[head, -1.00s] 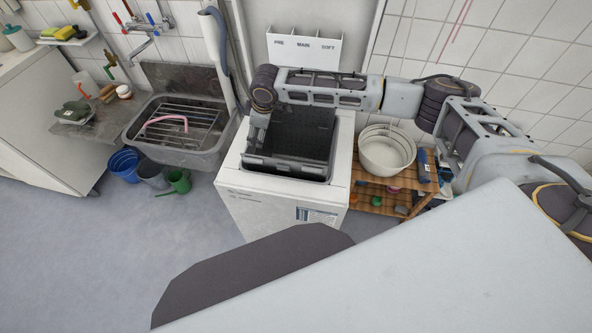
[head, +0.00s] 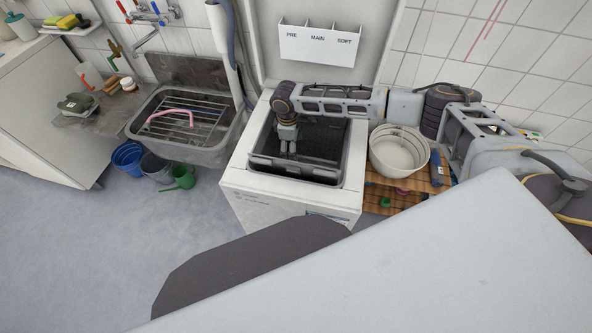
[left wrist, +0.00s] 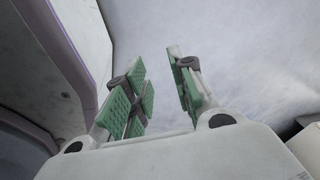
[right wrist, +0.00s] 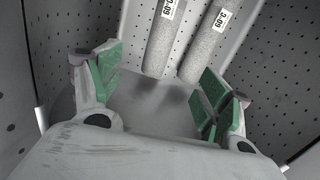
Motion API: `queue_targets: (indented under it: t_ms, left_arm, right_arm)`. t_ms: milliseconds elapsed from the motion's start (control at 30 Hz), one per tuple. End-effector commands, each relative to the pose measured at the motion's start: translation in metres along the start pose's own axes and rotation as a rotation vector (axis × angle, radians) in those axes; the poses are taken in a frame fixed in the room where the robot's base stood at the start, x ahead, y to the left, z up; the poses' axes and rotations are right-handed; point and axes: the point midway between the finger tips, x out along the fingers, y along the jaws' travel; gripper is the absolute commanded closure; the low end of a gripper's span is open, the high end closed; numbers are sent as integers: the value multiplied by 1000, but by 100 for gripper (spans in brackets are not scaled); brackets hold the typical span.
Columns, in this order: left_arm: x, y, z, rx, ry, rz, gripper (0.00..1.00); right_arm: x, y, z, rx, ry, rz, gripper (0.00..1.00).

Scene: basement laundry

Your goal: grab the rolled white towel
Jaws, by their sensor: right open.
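Two pale, speckled rolls, which look like rolled towels, lie side by side in the right wrist view: a left roll (right wrist: 160,45) and a right roll (right wrist: 208,45). Each has a white "60°C" tag. I cannot tell which is the white towel. In the head view the rolls are not visible. My right gripper (head: 287,152) points down into the washing machine's top opening. In the right wrist view its fingers (right wrist: 158,75) are spread and empty, with the rolls beyond them. My left gripper (left wrist: 163,75) shows a gap between its fingers, with nothing held.
The top-loading washing machine (head: 275,203) has a dark opening with perforated walls close around my right gripper. A white basin (head: 398,152) on a wooden rack stands to its right. A grey sink (head: 195,145) and several buckets are left.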

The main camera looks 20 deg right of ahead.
Motion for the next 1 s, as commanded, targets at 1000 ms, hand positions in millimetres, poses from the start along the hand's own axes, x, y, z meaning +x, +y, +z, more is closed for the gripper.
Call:
queue_targets:
  t_ms: [1000]
  left_arm:
    - [5, 33, -9, -45, 29, 44, 75]
  right_arm:
    - [74, -4, 36, 20, -89, -43, 22]
